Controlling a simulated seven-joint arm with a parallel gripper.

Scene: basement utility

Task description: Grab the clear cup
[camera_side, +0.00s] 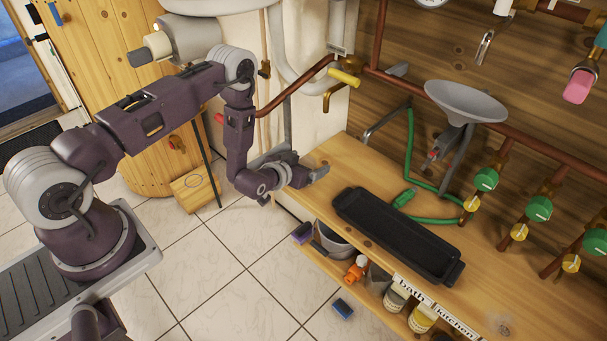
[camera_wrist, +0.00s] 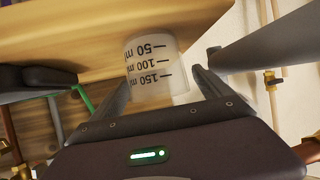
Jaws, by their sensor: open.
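The clear cup (camera_wrist: 155,70), a translucent measuring cup with dark ml marks, shows in the wrist view against the wooden bench. It appears upside down there, with the 50 mark above the 150. My gripper (camera_wrist: 162,82) is open, with one finger on each side of the cup. I cannot tell whether either finger touches it. In the side view my gripper (camera_side: 312,173) is low over the left end of the bench, left of the black tray. I cannot make out the cup in the side view.
The black tray (camera_side: 347,207) lies on the wooden bench (camera_side: 492,283). A green hose (camera_side: 409,150), a grey funnel (camera_side: 465,101) and copper pipes with green valve knobs (camera_side: 486,179) stand behind it. A shelf below holds bottles (camera_side: 422,319) and a grey pot (camera_side: 331,242).

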